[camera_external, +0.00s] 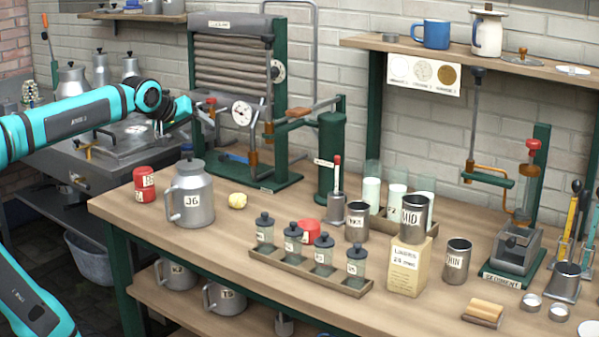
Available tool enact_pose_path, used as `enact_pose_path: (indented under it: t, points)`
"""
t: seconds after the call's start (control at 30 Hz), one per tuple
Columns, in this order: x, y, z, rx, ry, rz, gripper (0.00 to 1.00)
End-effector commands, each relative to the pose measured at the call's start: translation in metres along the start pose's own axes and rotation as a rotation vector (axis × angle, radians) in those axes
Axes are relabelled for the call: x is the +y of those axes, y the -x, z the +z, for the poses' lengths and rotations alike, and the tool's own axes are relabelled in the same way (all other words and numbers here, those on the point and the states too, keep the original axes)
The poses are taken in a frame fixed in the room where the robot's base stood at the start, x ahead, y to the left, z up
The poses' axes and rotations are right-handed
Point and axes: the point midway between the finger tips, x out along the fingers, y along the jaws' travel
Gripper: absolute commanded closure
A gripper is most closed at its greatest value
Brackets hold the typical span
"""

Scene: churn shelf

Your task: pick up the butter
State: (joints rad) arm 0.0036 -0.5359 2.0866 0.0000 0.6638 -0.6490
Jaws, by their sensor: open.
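A small pale yellow lump that looks like the butter (237,200) lies on the wooden bench top, just right of the grey lidded can marked J6 (192,199). My gripper (203,112) is at the end of the teal arm, at the upper left in front of the green-framed press. It is open and appears empty, well above the lump and a little to its left. Its fingertips are small and hard to separate from the press parts behind. Nothing covers the lump in this view.
A red tin (145,184) stands left of the can. A wooden rack (312,272) of lidded jars stands to the lump's right and front. The green-framed press (279,110) stands behind. The bench (225,240) is bare in front of the lump.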

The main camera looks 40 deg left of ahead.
Motion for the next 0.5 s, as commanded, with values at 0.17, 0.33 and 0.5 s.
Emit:
enact_pose_path:
  t: [0.17,0.33,0.5]
  points:
    - [0.009,-0.037,-0.011,-0.130,0.183,-0.118,0.34]
    - [0.016,-0.069,-0.019,-0.232,0.359,-0.252,0.34]
    - [0.021,-0.100,-0.025,-0.310,0.531,-0.406,0.34]
